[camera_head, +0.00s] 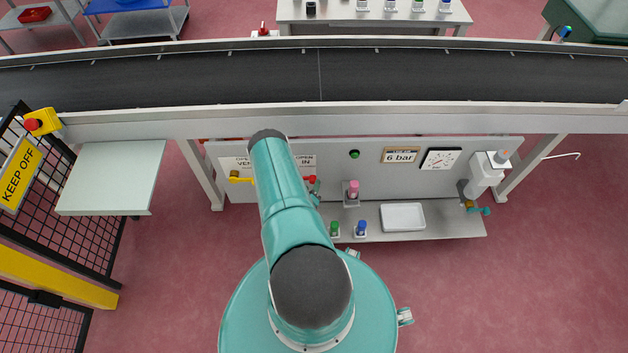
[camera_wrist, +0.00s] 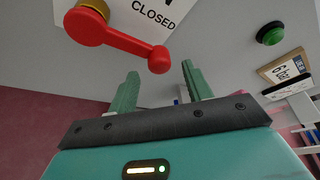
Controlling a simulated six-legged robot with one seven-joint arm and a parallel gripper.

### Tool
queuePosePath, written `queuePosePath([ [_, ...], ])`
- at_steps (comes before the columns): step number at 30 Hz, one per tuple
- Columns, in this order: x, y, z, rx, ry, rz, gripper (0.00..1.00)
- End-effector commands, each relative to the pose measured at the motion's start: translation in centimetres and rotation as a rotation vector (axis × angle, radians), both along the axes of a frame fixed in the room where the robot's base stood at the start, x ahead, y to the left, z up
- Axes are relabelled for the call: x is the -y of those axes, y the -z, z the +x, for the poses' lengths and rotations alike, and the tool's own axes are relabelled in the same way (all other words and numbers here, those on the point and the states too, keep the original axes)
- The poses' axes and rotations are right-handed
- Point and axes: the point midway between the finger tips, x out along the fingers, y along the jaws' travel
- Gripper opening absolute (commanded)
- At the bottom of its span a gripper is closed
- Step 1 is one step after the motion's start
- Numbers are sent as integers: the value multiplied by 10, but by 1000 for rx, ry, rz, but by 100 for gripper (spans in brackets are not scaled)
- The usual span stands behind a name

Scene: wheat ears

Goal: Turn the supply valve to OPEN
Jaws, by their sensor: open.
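The supply valve's red lever (camera_wrist: 125,42) shows large at the top left of the wrist view. It runs from a brass hub (camera_wrist: 92,6) to a knob at its lower right, near a white label reading CLOSED (camera_wrist: 153,14). In the head view a small part of the red lever (camera_head: 311,179) shows beside my arm, under a label ending in "IN" (camera_head: 306,160). My gripper (camera_wrist: 160,71) is open, its two green fingers apart, with the knob appearing between and above the fingertips. Whether they touch it cannot be told. My arm mostly hides the gripper in the head view.
A yellow lever (camera_head: 240,178) under a vent label is left of my arm. A green button (camera_head: 354,154), 6 bar sign (camera_head: 400,156) and gauge (camera_head: 440,159) are to the right. A shelf below holds bottles and a white tray (camera_head: 403,217). The conveyor (camera_head: 320,75) runs behind.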

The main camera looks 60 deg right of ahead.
Motion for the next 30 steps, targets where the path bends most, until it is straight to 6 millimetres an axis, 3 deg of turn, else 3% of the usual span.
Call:
queuePosePath([
  [3,22,6,4,1,0,-3,50],
  [9,45,13,9,1,0,-1,50],
  [19,50,14,9,0,1,1,50],
  [20,50,14,9,0,1,1,48],
  [27,50,14,9,0,0,0,1],
  [30,49,14,10,1,0,0,0],
])
